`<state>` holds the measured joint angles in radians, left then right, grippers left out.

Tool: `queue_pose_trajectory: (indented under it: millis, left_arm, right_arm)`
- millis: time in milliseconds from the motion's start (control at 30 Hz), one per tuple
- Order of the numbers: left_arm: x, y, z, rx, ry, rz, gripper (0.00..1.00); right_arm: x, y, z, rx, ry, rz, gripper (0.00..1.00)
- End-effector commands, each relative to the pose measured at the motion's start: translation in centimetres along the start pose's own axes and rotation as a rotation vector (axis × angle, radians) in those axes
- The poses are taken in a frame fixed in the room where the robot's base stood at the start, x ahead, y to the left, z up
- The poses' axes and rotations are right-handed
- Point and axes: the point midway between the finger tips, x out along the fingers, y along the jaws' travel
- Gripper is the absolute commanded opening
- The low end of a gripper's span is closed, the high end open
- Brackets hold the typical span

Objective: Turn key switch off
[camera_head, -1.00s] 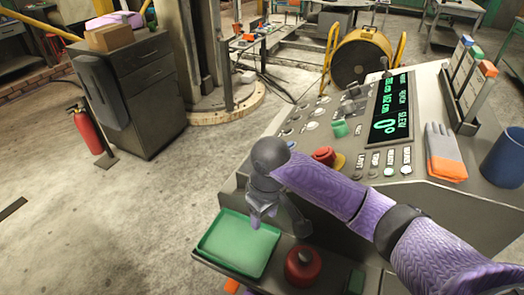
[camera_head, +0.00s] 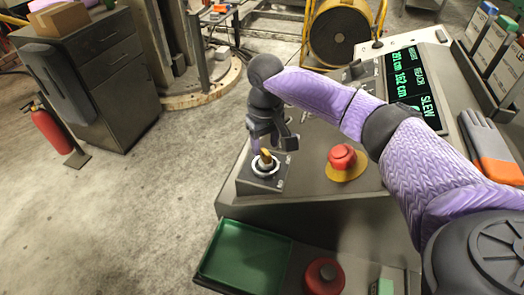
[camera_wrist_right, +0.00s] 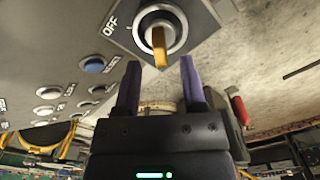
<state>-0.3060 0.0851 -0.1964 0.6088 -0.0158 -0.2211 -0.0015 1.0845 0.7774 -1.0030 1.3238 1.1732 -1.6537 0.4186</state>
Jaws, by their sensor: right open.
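The key switch (camera_head: 264,165) sits on a small dark block at the near left corner of the console, with a yellow key in a metal ring. In the right wrist view the key switch (camera_wrist_right: 160,32) is at the top, with "OFF" printed to its left; the yellow key points toward my fingers. My right gripper (camera_head: 268,142) is just above the key in the head view. In the right wrist view my right gripper (camera_wrist_right: 156,80) is open, its two purple fingers apart, with the key's tip near the gap between them. I see no left gripper.
A red emergency button (camera_head: 342,157) on a yellow base stands right of the switch. A green tray (camera_head: 245,258) and a red round knob (camera_head: 324,274) are on the lower shelf. Gloves (camera_head: 490,147) lie at the right. The console display (camera_head: 412,90) is behind my arm.

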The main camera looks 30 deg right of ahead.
Motion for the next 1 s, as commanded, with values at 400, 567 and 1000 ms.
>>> queue_pose_trajectory:
  millis: [400, 567, 1000]
  left_arm:
    - [0.9, -0.8, -0.4, 0.005, 0.01, -0.012, 0.59]
    - [0.8, -0.9, -0.5, 0.006, 0.013, -0.013, 0.59]
    - [0.8, -0.4, -0.5, 0.003, 0.011, -0.006, 0.59]
  right_arm:
    - [3.1, 0.0, 0.0, -0.002, 0.002, 0.0, 0.53]
    - [3.1, 0.0, 0.0, -0.002, 0.002, 0.0, 0.32]
    - [3.0, 0.0, 0.0, -0.004, 0.002, 0.0, 0.0]
